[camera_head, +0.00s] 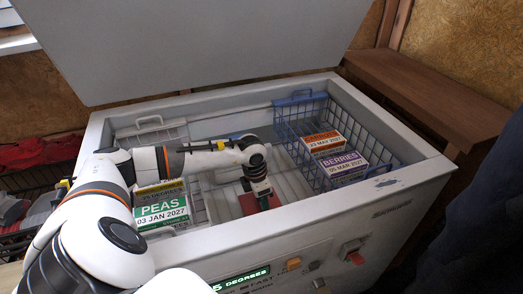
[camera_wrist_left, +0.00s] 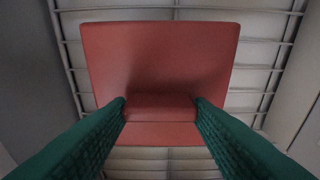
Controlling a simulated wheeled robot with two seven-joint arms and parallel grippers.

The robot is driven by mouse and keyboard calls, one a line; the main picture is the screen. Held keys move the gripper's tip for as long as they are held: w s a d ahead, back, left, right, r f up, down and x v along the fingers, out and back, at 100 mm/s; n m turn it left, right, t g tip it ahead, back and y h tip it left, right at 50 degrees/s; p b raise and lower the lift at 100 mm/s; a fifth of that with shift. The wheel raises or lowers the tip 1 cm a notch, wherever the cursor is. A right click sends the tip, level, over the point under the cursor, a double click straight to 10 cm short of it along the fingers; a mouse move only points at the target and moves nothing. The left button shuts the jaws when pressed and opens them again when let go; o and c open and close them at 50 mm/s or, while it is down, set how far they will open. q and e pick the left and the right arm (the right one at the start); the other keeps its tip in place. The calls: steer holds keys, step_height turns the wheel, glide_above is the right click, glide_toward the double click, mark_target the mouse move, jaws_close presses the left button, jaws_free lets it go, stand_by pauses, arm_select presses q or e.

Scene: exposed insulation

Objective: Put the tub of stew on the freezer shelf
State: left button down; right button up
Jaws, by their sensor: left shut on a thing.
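The red tub (camera_head: 247,204) is low inside the open chest freezer, toward its front wall. My left gripper (camera_head: 262,193) reaches down over it. In the left wrist view, the two green fingers are shut on a raised red block on top of the tub (camera_wrist_left: 165,55). The pale slatted freezer shelf (camera_head: 292,183) lies under and around the tub, and its bars show in the left wrist view (camera_wrist_left: 270,60). I cannot tell whether the tub touches the bars. The tub's label is not visible. My right gripper is not in view.
A blue wire basket (camera_head: 300,100) holding orange carrots (camera_head: 322,141) and purple berries (camera_head: 342,161) boxes stands at the right. A green peas box (camera_head: 161,211) is at the left. The freezer's front rim (camera_head: 330,212) is close to my arm. The raised lid (camera_head: 200,45) stands behind.

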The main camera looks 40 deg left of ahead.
mark_target(256, 207)
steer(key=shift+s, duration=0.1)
arm_select(q)
steer(key=c, duration=1.1)
jaws_free()
steer(key=shift+f, duration=0.1)
steer(key=o, duration=0.4)
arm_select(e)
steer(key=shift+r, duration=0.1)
arm_select(q)
steer(key=shift+r, duration=0.25)
steer(key=r, duration=0.4)
steer(key=s+r, duration=0.1)
steer(key=r, duration=0.2)
steer(key=r+p, duration=0.1)
steer(key=r, duration=0.3)
steer(key=shift+s+a+r, duration=0.3)
steer(key=shift+a+r, duration=0.05)
steer(key=shift+a, duration=0.05)
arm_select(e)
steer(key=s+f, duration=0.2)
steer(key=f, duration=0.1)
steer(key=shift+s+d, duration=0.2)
arm_select(q)
steer(key=shift+r, duration=0.1)
